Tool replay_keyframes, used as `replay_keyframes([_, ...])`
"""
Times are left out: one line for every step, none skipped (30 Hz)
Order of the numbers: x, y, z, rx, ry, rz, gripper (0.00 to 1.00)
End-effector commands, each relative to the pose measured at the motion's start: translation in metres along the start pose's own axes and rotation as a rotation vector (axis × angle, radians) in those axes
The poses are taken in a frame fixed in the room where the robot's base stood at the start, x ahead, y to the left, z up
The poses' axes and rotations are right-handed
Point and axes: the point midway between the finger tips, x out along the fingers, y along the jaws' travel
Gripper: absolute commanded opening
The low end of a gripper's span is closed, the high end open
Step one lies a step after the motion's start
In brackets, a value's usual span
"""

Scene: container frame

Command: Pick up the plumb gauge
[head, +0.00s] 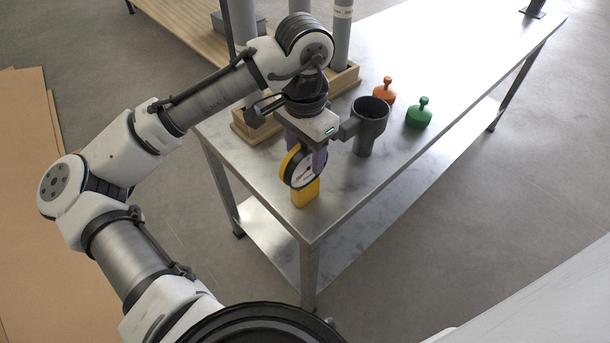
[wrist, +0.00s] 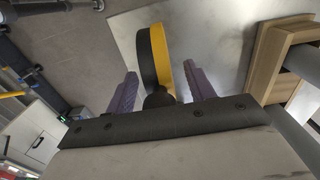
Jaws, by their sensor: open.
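The plumb gauge (head: 303,168) is a round dial with a pale face, dark rim and yellow body, with a yellow block below. It is at the near corner of the metal table (head: 350,195). My gripper (head: 307,152) is right over it, pointing down, and partly hides its top. In the wrist view the gauge (wrist: 155,55) shows edge-on as a yellow and black disc. The purple fingers of my gripper (wrist: 160,72) are open on either side of it, with a dark knob between them. A gap shows beside the fingers; whether either touches is unclear.
A dark grey cup-shaped holder (head: 369,124) stands close to the right of my gripper. A wooden rack (head: 243,126) with grey cylinders is behind it. An orange knobbed piece (head: 384,92) and a green one (head: 419,114) stand further right. The table's far end is mostly clear.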

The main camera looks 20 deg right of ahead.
Motion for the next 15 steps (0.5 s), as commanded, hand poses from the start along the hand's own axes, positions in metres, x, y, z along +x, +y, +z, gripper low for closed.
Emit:
replay_keyframes([-0.0001,0.0,0.0,0.0,0.0,0.0,0.54])
replay_keyframes([-0.0001,0.0,0.0,0.0,0.0,0.0,0.54])
replay_keyframes([-0.0002,0.0,0.0,0.0,0.0,0.0,0.52])
replay_keyframes([-0.0002,0.0,0.0,0.0,0.0,0.0,0.48])
replay_keyframes([-0.0003,0.0,0.0,0.0,0.0,0.0,0.45])
replay_keyframes([-0.0003,0.0,0.0,0.0,0.0,0.0,0.39])
replay_keyframes([-0.0003,0.0,0.0,0.0,0.0,0.0,0.35])
replay_keyframes([-0.0004,0.0,0.0,0.0,0.0,0.0,0.31])
replay_keyframes([-0.0004,0.0,0.0,0.0,0.0,0.0,0.26])
replay_keyframes([-0.0004,0.0,0.0,0.0,0.0,0.0,0.22])
replay_keyframes([-0.0004,0.0,0.0,0.0,0.0,0.0,0.18])
replay_keyframes([-0.0005,0.0,0.0,0.0,0.0,0.0,0.13])
replay_keyframes([-0.0005,0.0,0.0,0.0,0.0,0.0,0.09])
replay_keyframes([-0.0005,0.0,0.0,0.0,0.0,0.0,0.05])
replay_keyframes([-0.0005,0.0,0.0,0.0,0.0,0.0,0.0])
